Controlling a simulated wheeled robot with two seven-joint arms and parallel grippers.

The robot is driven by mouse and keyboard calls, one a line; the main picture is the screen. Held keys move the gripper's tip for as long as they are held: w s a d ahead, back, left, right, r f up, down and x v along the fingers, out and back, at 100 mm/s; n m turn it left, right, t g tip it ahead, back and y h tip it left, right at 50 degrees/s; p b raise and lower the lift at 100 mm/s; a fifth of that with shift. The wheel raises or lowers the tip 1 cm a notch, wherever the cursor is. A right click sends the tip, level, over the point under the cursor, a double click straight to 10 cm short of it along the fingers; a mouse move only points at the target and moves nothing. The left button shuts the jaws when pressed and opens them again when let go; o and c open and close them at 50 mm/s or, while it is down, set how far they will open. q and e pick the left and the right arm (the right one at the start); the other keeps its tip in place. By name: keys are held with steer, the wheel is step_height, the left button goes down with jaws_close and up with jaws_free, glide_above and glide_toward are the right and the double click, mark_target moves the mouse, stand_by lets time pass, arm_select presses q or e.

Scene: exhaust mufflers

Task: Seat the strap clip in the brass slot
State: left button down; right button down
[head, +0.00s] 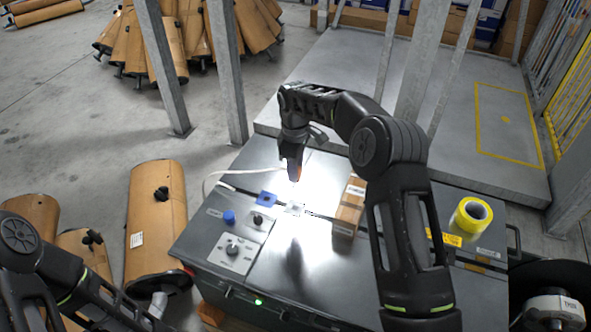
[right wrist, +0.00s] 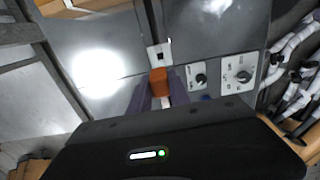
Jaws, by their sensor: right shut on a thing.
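My right gripper (head: 294,176) is shut on an orange-brown piece (right wrist: 158,80), which I take as the strap clip, held above the grey machine top. The piece sits between the fingertips in the right wrist view and shows as a small orange patch in the head view. A small pale plate (head: 295,209) lies below and a little nearer than the gripper. In the right wrist view the plate (right wrist: 153,58) has a dark opening and lies just beyond the piece; I take it as the slot. The piece looks apart from it. My left gripper is out of view.
A pale strap (head: 222,173) runs at the back left. Glare covers part of the top.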

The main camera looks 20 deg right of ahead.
steer(key=shift+s+d, duration=0.1)
steer(key=s+d+b, duration=0.2)
steer(key=s+d, duration=1.3)
steer(key=d, duration=0.3)
steer(key=s+d+f+b, duration=0.4)
steer(key=s+d+f, duration=0.3)
steer(key=d+f, duration=0.1)
steer(key=shift+s+d+b, duration=0.15)
steer(key=shift+d+b, duration=0.1)
steer(key=shift+b, duration=0.05)
steer(key=shift+f, duration=0.1)
steer(key=shift+f+b, duration=1.7)
steer(key=shift+f, duration=0.65)
steer(key=shift+f+b, duration=0.35)
steer(key=shift+f, duration=0.1)
stand_by(0.4)
steer(key=c, duration=1.1)
jaws_free()
steer(key=shift+c, duration=0.2)
